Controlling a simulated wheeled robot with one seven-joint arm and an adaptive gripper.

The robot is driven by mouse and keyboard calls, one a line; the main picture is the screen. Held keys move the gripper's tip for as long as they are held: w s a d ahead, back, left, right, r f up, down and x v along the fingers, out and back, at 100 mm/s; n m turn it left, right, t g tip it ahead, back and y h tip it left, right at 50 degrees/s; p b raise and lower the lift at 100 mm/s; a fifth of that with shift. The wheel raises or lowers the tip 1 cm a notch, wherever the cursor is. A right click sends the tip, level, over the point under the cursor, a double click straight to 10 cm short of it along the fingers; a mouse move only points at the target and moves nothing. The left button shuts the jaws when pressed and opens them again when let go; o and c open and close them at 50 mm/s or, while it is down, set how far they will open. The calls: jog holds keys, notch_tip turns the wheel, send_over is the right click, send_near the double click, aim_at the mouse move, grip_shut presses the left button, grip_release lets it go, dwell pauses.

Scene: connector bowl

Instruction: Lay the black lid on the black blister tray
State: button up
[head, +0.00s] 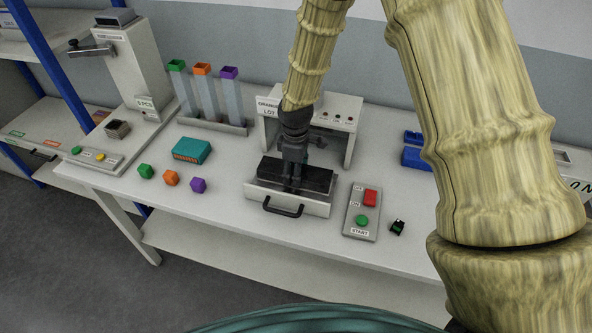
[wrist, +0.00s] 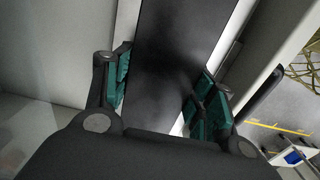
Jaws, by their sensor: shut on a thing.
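A long, flat black slab, the black lid (head: 316,178), lies level at the white drawer in front of the machine on the bench. My gripper (head: 292,187) points down over its middle, with its fingers shut on the slab's two long sides. In the wrist view the lid (wrist: 168,65) runs away between the green-padded fingers (wrist: 160,100). The black blister tray cannot be told apart from the lid; it may be hidden under it. I cannot tell whether the lid touches what is below.
The drawer has a black handle (head: 283,208) at its front. A control box (head: 361,211) with red and green buttons stands right of it, beside a small black-green piece (head: 398,228). Coloured cubes (head: 171,178) and a teal box (head: 192,150) lie left. The machine housing (head: 345,113) stands behind.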

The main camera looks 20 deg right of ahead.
jog(key=o, duration=1.1)
jog(key=shift+r, duration=0.1)
notch_tip(320, 180, up, 12)
